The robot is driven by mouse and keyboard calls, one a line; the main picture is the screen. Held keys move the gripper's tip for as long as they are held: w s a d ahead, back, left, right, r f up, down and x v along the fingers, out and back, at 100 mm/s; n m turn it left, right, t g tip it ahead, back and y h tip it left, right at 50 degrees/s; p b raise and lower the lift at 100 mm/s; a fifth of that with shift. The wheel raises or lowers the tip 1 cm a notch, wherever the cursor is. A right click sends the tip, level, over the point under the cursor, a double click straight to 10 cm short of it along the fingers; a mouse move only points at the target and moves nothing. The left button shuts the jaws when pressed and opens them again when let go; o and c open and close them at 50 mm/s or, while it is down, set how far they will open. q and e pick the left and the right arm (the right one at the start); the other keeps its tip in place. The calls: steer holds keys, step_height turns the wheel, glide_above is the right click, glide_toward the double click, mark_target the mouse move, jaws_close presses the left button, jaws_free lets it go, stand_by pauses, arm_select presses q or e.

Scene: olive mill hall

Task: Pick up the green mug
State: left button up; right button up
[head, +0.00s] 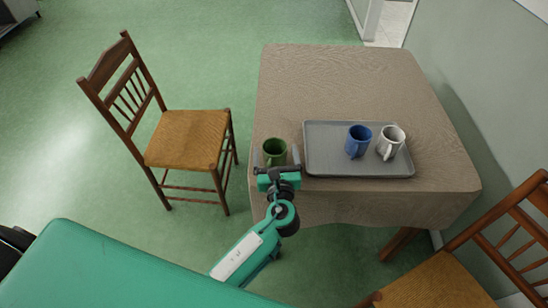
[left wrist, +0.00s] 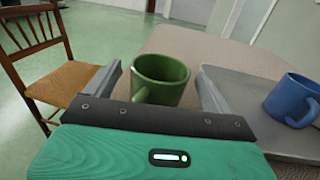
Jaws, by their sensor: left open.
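The green mug (head: 275,150) stands upright on the cloth-covered table near its front left edge, just left of the tray. In the left wrist view the mug (left wrist: 161,80) sits between the two fingers, with its handle toward the left finger. My left gripper (head: 277,161) is open at the table's front edge, with its fingers reaching to either side of the mug. I cannot tell whether either finger touches it. The mug's lower part is partly hidden by the gripper. My right gripper is not in view.
A grey tray (head: 325,160) on the table (head: 330,80) holds a blue mug (head: 358,142) and a white mug (head: 391,143). A wooden chair (head: 188,138) stands left of the table, another (head: 440,280) at the lower right. The back of the tabletop is clear.

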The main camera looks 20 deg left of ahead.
arm_select(q)
steer(key=c, duration=1.2)
